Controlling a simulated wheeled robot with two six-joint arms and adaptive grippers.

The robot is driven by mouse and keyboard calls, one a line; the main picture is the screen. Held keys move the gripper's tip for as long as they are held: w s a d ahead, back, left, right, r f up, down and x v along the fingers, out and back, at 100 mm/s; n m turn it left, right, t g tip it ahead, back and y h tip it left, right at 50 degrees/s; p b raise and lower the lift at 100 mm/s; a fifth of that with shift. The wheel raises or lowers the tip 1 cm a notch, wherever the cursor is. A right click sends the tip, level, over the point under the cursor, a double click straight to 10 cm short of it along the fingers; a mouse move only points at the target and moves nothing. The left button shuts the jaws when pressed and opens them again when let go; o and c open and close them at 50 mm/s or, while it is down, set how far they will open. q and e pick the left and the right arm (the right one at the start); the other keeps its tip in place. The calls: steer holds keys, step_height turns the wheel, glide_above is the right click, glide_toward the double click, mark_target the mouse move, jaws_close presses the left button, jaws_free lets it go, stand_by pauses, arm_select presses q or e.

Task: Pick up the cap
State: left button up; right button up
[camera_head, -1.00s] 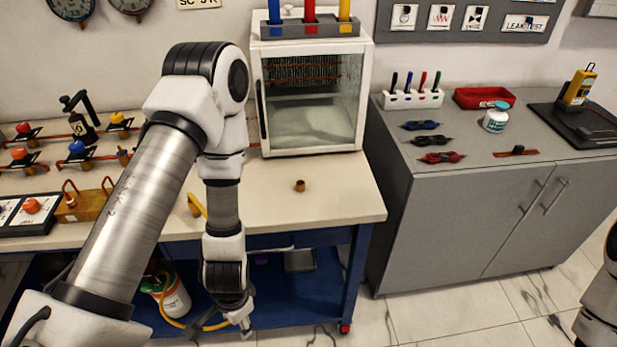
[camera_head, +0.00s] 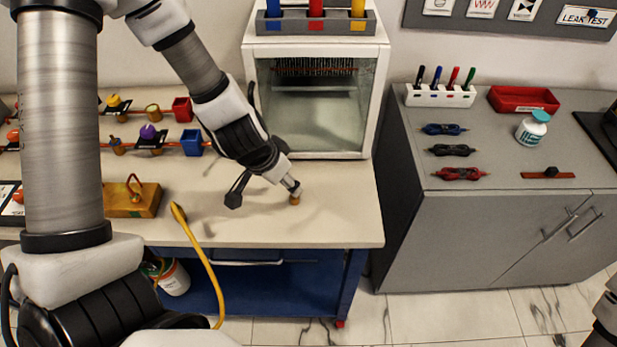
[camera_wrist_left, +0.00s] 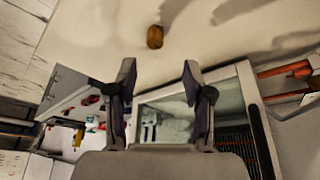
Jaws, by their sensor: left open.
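The cap is a small brass-brown cylinder (camera_head: 295,200) standing on the pale bench top in front of the glass-fronted cabinet. In the left wrist view the cap (camera_wrist_left: 155,37) lies beyond the fingertips, roughly in line with the gap between them. My left gripper (camera_head: 292,187) reaches down from the upper left, its tips close to the cap and partly overlapping it in the head view. In the left wrist view the left gripper (camera_wrist_left: 160,80) is open, with nothing between its fingers. My right gripper is out of view.
The white cabinet (camera_head: 380,90) stands behind the cap. A brass block (camera_head: 130,201) with a loop and a yellow hose (camera_head: 205,262) are to the left. Valves and small bins line the bench's back left. Bench top right of the cap is clear.

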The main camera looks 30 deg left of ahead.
mark_target(293, 197)
arm_select(q)
steer(key=shift+s+d+f+b, duration=0.15)
steer(key=shift+s+f+b, duration=0.1)
steer(key=shift+f+b, duration=0.2)
steer(key=shift+s+d+f+b, duration=0.15)
steer(key=shift+s+f+b, duration=0.15)
steer(key=shift+f, duration=0.25)
steer(key=b+x, duration=0.1)
steer(key=x, duration=0.1)
steer(key=b+x, duration=0.2)
steer(key=shift+w+f, duration=0.2)
steer(key=shift+w, duration=0.3)
steer(key=shift+w+f, duration=0.1)
steer(key=shift+w, duration=0.15)
steer(key=shift+s+r, duration=0.3)
steer(key=shift+s, duration=0.1)
steer(key=c, duration=0.6)
jaws_close()
steer(key=shift+d, duration=0.1)
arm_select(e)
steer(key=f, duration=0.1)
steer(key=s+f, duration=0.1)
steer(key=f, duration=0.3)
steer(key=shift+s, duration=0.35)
